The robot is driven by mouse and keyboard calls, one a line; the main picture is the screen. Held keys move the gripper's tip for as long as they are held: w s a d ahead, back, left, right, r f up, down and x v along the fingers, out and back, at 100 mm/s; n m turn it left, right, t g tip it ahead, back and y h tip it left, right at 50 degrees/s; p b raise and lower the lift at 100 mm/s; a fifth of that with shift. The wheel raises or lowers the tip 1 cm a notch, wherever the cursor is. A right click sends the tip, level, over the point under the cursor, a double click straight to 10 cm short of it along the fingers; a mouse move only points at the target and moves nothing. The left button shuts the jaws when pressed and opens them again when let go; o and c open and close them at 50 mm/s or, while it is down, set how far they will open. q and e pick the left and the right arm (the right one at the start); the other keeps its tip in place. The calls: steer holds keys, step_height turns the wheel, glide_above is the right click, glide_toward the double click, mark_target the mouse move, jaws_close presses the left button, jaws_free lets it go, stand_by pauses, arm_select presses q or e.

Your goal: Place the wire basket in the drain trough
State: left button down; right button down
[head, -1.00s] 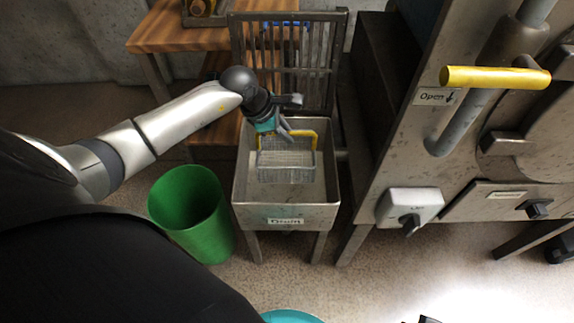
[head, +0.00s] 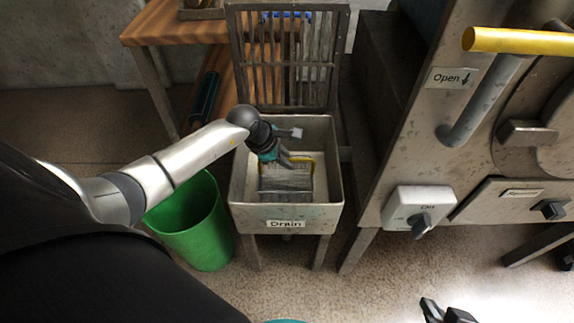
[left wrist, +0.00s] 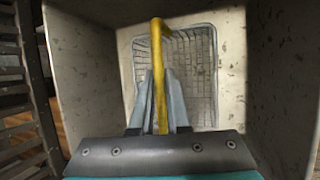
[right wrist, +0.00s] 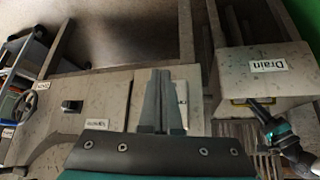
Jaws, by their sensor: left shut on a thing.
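The wire basket (head: 286,184) is a grey mesh basket with a yellow handle. It is inside the walls of the metal drain trough (head: 250,218), whose front carries a "Drain" label. My left gripper (head: 284,162) is shut on the yellow handle (left wrist: 158,75), which stands up between its fingers in the left wrist view. The basket (left wrist: 185,65) is over the trough floor there; I cannot tell if it rests on it. My right gripper (right wrist: 162,100) is empty, its fingers together, and shows at the lower right of the head view (head: 446,312).
A green bin (head: 195,225) stands left of the trough. A slatted metal rack (head: 285,60) rises behind it, with a wooden table (head: 165,35) at the back left. A large metal machine (head: 425,160) with a yellow handle stands at the right.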

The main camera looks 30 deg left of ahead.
arm_select(q)
steer(key=shift+f, duration=0.7)
arm_select(e)
steer(key=shift+w+a+f+t+y, duration=0.1)
steer(key=shift+w+a+t+y, duration=0.3)
steer(key=shift+w+a+t, duration=0.35)
steer(key=shift+s+a, duration=0.1)
arm_select(q)
steer(key=shift+b, duration=0.3)
steer(key=c, duration=0.9)
jaws_free()
arm_select(e)
steer(key=shift+a, duration=0.1)
